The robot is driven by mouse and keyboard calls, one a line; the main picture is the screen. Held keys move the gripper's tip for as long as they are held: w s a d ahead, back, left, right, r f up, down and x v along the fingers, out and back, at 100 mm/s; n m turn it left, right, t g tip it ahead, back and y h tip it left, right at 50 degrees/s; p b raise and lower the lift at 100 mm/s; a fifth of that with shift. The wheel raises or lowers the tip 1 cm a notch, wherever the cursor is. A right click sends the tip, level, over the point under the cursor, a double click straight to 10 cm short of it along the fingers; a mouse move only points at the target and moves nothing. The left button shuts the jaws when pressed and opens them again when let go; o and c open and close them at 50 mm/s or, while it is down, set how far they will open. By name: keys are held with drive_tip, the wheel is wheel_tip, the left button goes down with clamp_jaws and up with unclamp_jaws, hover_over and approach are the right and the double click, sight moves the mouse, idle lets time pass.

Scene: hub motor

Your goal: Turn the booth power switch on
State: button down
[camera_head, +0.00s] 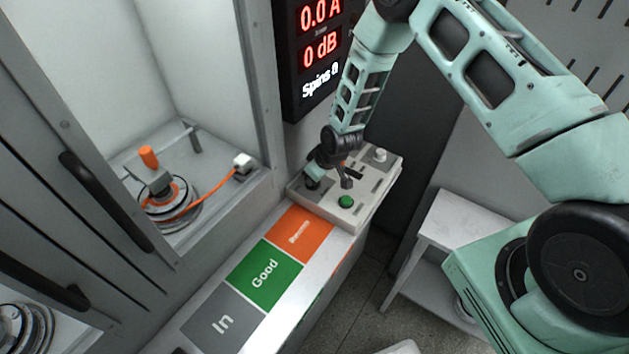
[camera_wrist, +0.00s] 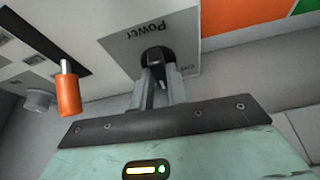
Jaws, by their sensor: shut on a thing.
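The booth power switch is a black rotary knob (camera_wrist: 157,55) on a grey plate marked "Power" (camera_wrist: 128,41), upside down in the wrist view. A second label on the plate is partly cut off by the knob and fingers. The plate is part of the control box (camera_head: 330,207) at the end of the bench. My gripper (camera_wrist: 160,76) reaches down to the knob, with its two fingers close together and shut on it. In the head view my gripper (camera_head: 314,176) largely hides the knob, and its setting cannot be read.
The box also has a green button (camera_head: 346,201) and a pale knob (camera_head: 380,155). An orange handle (camera_wrist: 68,92) stands near my gripper. A display (camera_head: 318,50) above reads 0.0 A, 0 dB. Orange, green (camera_head: 264,272) and grey label areas line the bench. A motor (camera_head: 165,200) sits inside the booth.

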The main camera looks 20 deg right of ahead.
drive_tip(key=m+b, duration=0.1)
drive_tip(key=m, duration=0.1)
drive_tip(key=m+h+b, duration=0.1)
drive_tip(key=m, duration=0.1)
drive_tip(key=shift+a+f+t+h, duration=0.1)
drive_tip(key=shift+a+t+h, duration=0.1)
drive_tip(key=shift+t+h, duration=0.1)
drive_tip(key=shift+m+h+b, duration=0.6)
drive_tip(key=shift+m+h, duration=0.2)
drive_tip(key=shift+m, duration=1.3)
drive_tip(key=c, duration=1.4)
unclamp_jaws()
drive_tip(key=b+v, duration=0.1)
drive_tip(key=v, duration=1.6)
drive_tip(key=shift+r, duration=0.35)
